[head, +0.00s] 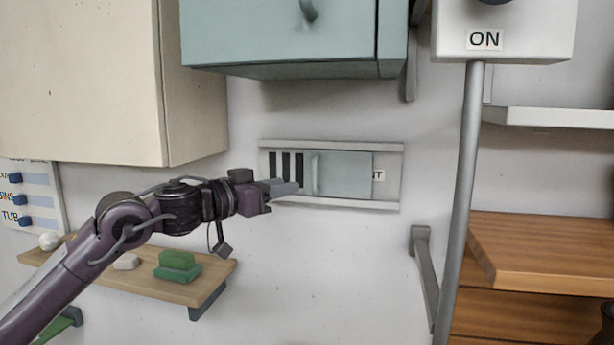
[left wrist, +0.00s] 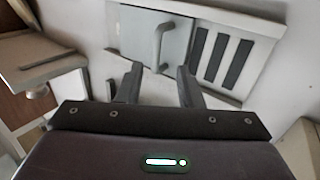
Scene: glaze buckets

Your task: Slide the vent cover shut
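The vent (head: 390,148) is a pale wall frame with dark slots (head: 286,163) showing at its left. Its grey-blue sliding cover (head: 345,176) sits over the right part, hiding most of a label there. The cover has an upright bar handle (head: 315,175) near its left edge. My left gripper (head: 290,188) is in front of the slots, just left of the handle. In the left wrist view its two fingers (left wrist: 159,70) are apart and empty, with the handle (left wrist: 158,45) just beyond the tips. I cannot tell whether they touch. My right gripper is not in view.
A teal cabinet (head: 290,40) hangs above the vent, and a cream cabinet (head: 85,80) is at upper left. A wooden shelf (head: 205,290) with green blocks (head: 178,266) is below my left arm. A grey post (head: 465,190) with an ON box (head: 548,40) stands right.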

